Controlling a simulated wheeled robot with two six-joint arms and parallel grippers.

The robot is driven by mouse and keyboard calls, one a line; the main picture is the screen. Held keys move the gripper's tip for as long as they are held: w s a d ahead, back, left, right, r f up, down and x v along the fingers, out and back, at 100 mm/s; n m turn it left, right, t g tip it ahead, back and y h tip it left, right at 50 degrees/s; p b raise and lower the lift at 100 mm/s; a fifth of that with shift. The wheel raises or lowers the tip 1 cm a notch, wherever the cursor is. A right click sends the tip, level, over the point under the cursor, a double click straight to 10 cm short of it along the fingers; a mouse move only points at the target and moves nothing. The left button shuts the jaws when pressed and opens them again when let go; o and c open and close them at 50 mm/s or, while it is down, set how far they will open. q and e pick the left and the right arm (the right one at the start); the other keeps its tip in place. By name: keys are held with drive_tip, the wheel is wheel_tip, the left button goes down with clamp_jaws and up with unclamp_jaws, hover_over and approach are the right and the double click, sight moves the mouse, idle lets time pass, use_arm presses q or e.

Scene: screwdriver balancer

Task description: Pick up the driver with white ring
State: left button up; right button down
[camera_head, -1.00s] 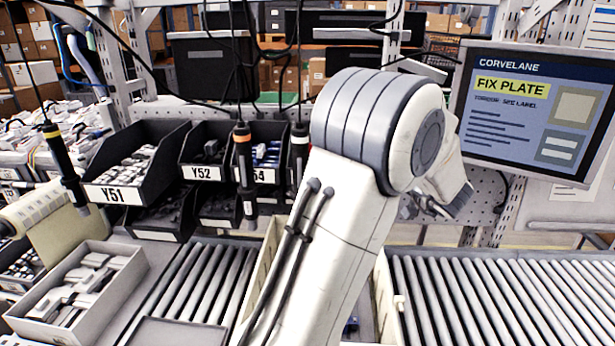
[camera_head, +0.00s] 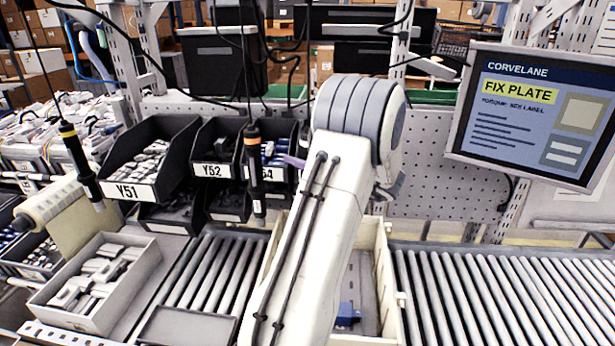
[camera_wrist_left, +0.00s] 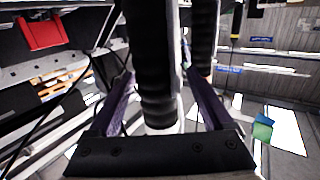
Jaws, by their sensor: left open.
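In the left wrist view a black ribbed driver (camera_wrist_left: 158,60) with a white ring at its low end stands between the two purple fingers of my left gripper (camera_wrist_left: 160,82). The fingers are open, one on each side of it; I cannot tell whether either touches it. In the head view my own arm hides this driver and most of the gripper; only a bit of purple finger (camera_head: 293,161) shows left of the arm. The driver with orange ring (camera_head: 253,165) hangs just left of the arm. The driver with yellow ring (camera_head: 80,165) hangs at far left.
Black bins (camera_head: 150,160) stand behind the hanging drivers. A cream crate (camera_head: 385,275) sits on the roller conveyor (camera_head: 500,295), with a blue part (camera_head: 347,315) inside. A box of white parts (camera_head: 130,275) is at left. A screen (camera_head: 535,115) stands at right.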

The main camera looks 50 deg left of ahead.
use_arm(q)
drive_tip(key=shift+a, duration=0.9)
clamp_jaws()
idle(0.7)
